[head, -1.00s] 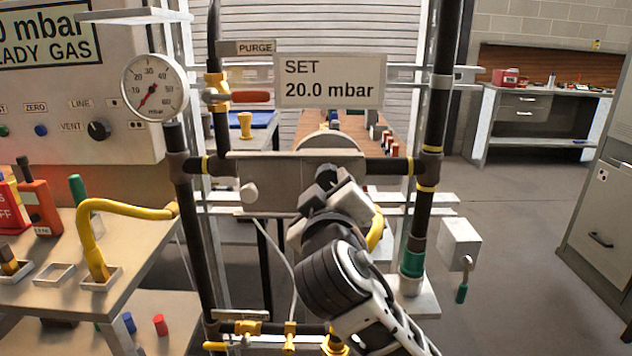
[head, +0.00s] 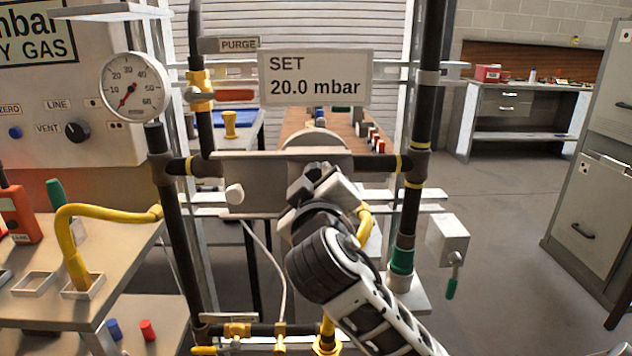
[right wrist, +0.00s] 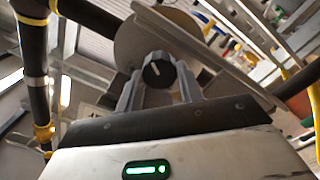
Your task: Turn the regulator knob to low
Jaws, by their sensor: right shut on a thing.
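The regulator is a grey round body (head: 316,143) behind a flat plate (head: 250,172) on the pipe frame. Its black knob with a white pointer line (right wrist: 158,70) shows in the right wrist view, between the two fingers of my right gripper (right wrist: 160,88). The right gripper is shut on the knob. In the head view the right gripper (head: 316,178) reaches up to the front of the regulator and mostly hides the knob. A round gauge (head: 136,87) at the left has its red needle near the low end. A sign (head: 315,78) reads "SET 20.0 mbar". My left gripper is not in view.
Dark pipes (head: 427,100) stand on both sides of the regulator. A red-handled valve (head: 235,95) is above left. A yellow hose (head: 100,210) arches over the left bench. A grey box with a green-tipped lever (head: 448,240) is at right. Floor is clear beyond it.

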